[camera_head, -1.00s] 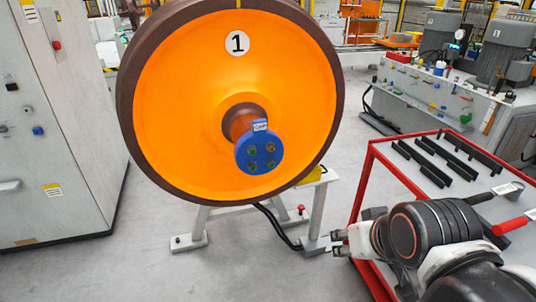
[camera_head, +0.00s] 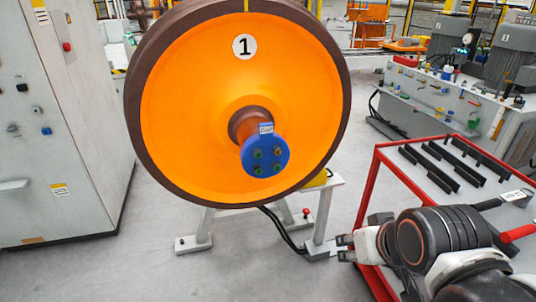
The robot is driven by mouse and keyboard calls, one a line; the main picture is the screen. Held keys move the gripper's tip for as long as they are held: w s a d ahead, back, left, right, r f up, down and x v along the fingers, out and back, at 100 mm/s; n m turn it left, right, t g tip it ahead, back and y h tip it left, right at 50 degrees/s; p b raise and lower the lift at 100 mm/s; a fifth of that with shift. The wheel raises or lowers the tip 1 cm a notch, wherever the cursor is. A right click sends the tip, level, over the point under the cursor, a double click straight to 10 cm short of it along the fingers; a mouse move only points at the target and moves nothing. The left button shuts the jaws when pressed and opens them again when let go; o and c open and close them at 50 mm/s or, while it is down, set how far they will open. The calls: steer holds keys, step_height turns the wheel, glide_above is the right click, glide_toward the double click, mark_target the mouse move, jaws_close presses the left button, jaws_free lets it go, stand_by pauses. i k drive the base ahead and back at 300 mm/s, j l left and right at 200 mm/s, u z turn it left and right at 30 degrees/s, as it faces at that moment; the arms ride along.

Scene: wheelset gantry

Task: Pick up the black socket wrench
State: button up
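A red-framed cart (camera_head: 369,190) stands at the right with a grey top. A black bar-like handle (camera_head: 487,204) with a white tag (camera_head: 515,196) lies on it, partly hidden behind my arm; it may be the black socket wrench, but its head is not clear. Several other black bar-shaped tools (camera_head: 440,178) lie in rows farther back on the cart. My gripper (camera_head: 346,248) points left, beside the cart's left side and apart from the tools. Its two fingertips show a gap and nothing between them, so it looks open.
A red-handled tool (camera_head: 518,233) lies on the cart's right. A large orange wheel (camera_head: 200,110) marked 1, with a blue hub flange (camera_head: 264,155), stands on a grey stand (camera_head: 317,225). A grey cabinet (camera_head: 60,130) is at the left. The floor in front is clear.

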mark_target(521, 199)
steer(key=z, duration=1.6)
steer(key=i+z, duration=0.15)
steer(key=i, duration=0.3)
steer(key=i+j+z, duration=0.1)
steer(key=i, duration=0.35)
